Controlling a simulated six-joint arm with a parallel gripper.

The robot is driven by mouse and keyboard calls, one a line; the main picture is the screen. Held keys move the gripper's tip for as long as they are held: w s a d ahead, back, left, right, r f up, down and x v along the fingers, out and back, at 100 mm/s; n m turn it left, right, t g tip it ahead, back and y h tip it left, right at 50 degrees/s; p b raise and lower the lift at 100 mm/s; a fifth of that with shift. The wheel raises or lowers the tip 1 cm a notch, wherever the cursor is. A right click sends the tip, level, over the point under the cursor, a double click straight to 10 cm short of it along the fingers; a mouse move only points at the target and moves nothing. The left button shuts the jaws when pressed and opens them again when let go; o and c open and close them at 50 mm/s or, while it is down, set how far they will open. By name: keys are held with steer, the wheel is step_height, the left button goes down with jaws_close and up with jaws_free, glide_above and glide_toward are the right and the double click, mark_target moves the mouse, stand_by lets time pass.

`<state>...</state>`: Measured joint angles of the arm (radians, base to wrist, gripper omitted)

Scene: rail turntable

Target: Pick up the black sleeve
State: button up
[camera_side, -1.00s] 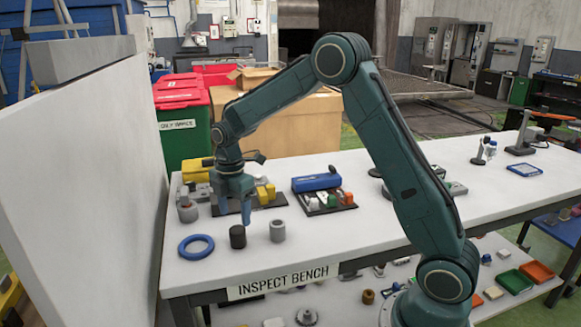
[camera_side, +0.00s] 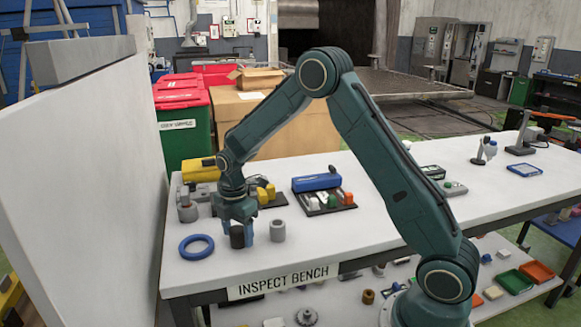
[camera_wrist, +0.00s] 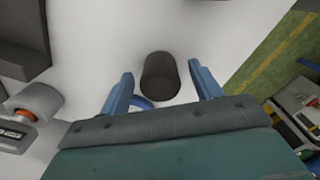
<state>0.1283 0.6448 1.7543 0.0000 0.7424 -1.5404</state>
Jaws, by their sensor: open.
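The black sleeve (camera_side: 237,237) stands upright on the white bench near its front edge. My gripper (camera_side: 237,233) is low over it, with its blue fingers open. In the wrist view the black sleeve (camera_wrist: 160,77) shows between and just beyond the two fingertips of my gripper (camera_wrist: 161,84), with a gap on each side. It is not gripped.
A grey sleeve (camera_side: 277,231) stands close to the right of the black one. A blue ring (camera_side: 196,247) lies to the left. A blue box (camera_side: 316,182) and a dark tray (camera_side: 325,205) with small parts are behind. The front bench edge is near.

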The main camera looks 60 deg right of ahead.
mark_target(237, 229)
steer(key=shift+f, duration=0.1)
stand_by(0.4)
steer(key=c, duration=1.2)
steer(key=shift+c, duration=0.2)
step_height(237, 229, up, 20)
stand_by(0.3)
